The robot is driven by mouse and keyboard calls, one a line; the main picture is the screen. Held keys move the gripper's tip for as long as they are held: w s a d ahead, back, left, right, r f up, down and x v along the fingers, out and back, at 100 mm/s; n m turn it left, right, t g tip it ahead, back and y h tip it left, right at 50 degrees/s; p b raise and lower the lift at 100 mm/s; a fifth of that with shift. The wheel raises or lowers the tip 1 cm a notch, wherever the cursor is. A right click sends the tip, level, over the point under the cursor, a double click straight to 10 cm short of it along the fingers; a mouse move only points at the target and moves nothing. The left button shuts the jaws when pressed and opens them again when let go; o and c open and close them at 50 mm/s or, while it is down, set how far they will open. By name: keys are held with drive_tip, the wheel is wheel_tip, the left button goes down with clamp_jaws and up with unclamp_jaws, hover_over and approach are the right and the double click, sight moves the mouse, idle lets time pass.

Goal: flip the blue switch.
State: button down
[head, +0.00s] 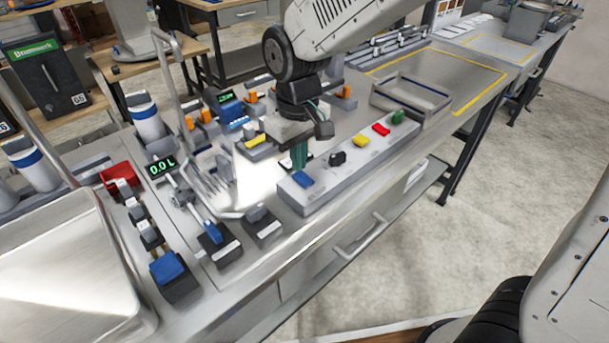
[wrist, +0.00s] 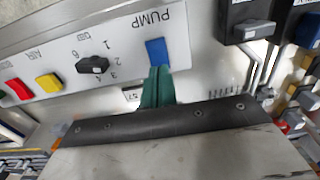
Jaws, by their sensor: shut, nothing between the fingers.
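A blue switch (head: 303,179) sits at the near left end of a long grey control panel (head: 318,190). In the wrist view the blue switch (wrist: 156,51) stands beside the printed word PUMP. My gripper (head: 299,163) points down just behind that end of the panel, with its green fingers together and empty. In the wrist view the fingertips (wrist: 158,72) appear right at the switch's edge; I cannot tell whether they touch it.
The panel also carries a black knob (head: 338,158), a yellow button (head: 361,140), a red button (head: 381,129) and a green button (head: 398,117).

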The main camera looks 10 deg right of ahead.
drive_tip(key=shift+f, duration=0.8)
drive_tip(key=shift+r, duration=3.55)
drive_tip(key=s+d+r+m, duration=0.2)
drive_tip(key=s+d+m, duration=0.1)
drive_tip(key=s+d, duration=0.6)
drive_tip(key=s+d+r+m+t, duration=0.1)
drive_tip(key=s+d+r+m, duration=0.1)
drive_tip(key=s+d, duration=0.8)
drive_tip(key=shift+s+d+m, duration=0.25)
drive_tip(key=shift+d+m, duration=0.65)
drive_tip(key=shift+d, duration=0.1)
